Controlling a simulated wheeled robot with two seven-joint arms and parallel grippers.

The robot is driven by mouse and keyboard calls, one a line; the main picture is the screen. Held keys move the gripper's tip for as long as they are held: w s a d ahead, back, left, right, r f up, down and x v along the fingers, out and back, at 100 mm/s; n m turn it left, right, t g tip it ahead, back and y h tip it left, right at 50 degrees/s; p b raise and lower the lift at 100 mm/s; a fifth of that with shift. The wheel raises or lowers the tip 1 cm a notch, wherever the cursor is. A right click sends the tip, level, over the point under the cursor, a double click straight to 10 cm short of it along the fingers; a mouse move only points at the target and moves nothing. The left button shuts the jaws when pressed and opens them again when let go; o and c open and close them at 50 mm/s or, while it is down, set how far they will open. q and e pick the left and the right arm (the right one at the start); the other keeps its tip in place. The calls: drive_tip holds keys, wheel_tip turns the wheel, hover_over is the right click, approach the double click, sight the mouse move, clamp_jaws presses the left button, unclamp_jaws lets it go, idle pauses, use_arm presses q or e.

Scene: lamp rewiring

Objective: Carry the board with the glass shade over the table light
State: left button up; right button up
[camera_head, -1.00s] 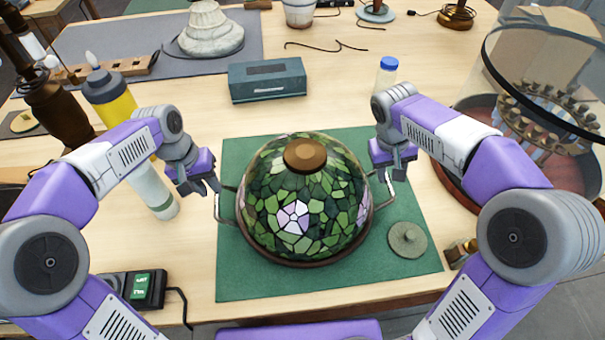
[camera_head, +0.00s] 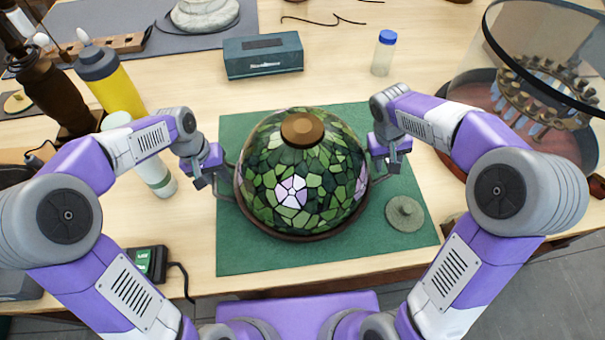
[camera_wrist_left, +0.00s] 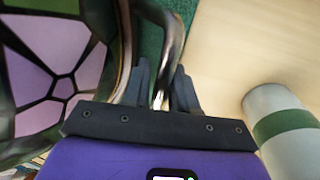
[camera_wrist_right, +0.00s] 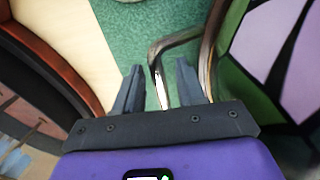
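The domed green stained-glass shade (camera_head: 303,185) with a brown cap sits on the green mat (camera_head: 240,262). A dark rim shows under the shade; how much of it is the board I cannot tell. A bent metal handle (camera_head: 226,196) sticks out on its left side, also seen in the left wrist view (camera_wrist_left: 172,45). My left gripper (camera_head: 212,182) is open with this handle between its fingers. My right gripper (camera_head: 388,167) is open, with the right handle (camera_wrist_right: 172,44) between its fingers in the right wrist view. I cannot make out the table light with certainty.
A round green lid-like disc (camera_head: 405,213) lies on the mat at right. A teal box (camera_head: 263,56) and blue-capped bottle (camera_head: 383,54) stand behind. A glass-walled round stand (camera_head: 545,110) is at right. A pale bottle (camera_head: 153,160) is close to my left arm.

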use_arm(q)
drive_tip(key=shift+f, duration=0.35)
use_arm(e)
drive_tip(key=shift+d+f, duration=0.1)
drive_tip(key=shift+f, duration=0.25)
use_arm(q)
drive_tip(key=shift+c, duration=0.4)
use_arm(e)
drive_tip(key=shift+c, duration=0.4)
use_arm(q)
clamp_jaws()
use_arm(e)
drive_tip(key=c, duration=0.5)
clamp_jaws()
use_arm(q)
drive_tip(key=shift+d+r, duration=0.1)
drive_tip(key=shift+r, duration=0.05)
use_arm(e)
drive_tip(key=shift+r, duration=0.15)
